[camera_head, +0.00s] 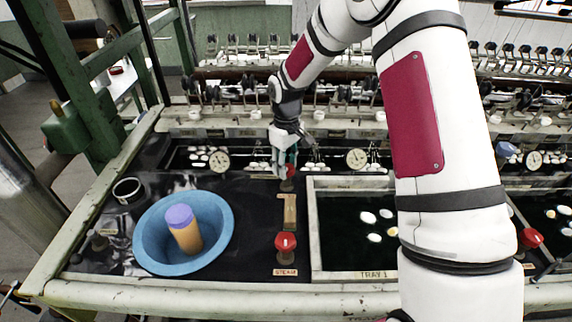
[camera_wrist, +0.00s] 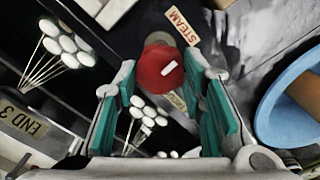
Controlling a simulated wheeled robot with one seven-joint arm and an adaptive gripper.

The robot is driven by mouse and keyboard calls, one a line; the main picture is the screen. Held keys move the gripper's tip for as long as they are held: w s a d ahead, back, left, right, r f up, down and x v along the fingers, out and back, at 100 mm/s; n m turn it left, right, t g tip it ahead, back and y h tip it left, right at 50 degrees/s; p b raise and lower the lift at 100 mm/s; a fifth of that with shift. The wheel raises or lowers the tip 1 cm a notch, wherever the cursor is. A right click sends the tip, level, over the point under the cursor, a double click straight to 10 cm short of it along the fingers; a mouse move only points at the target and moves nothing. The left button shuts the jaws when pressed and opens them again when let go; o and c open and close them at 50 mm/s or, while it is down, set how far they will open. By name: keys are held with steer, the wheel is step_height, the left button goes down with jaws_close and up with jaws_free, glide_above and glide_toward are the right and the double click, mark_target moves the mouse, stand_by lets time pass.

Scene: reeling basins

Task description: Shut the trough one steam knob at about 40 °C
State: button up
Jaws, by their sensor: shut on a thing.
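My gripper (camera_head: 284,166) reaches down at the far side of the black work deck and is shut on a red steam knob (camera_head: 288,171). In the wrist view the round red knob (camera_wrist: 159,70), with a white pointer mark, sits between the fingertips, beside a tag reading STEAM (camera_wrist: 183,27). A second red knob (camera_head: 286,243) with a STEAM tag stands nearer, apart from my gripper. Round white dials stand along the back trough, one at left (camera_head: 219,161) and one at right of my gripper (camera_head: 357,158). Their readings are too small to tell.
A blue basin (camera_head: 147,248) holding an orange bottle with a purple cap (camera_head: 183,228) stands at left. A tray labelled TRAY 1 (camera_head: 317,240) with pale cocoons lies right of the near knob. Another red knob (camera_head: 530,238) is at far right. My arm hides part of the tray.

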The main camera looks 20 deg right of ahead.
steer(key=shift+m, duration=0.4)
steer(key=o, duration=1.1)
steer(key=shift+o, duration=0.2)
step_height(320, 180, up, 12)
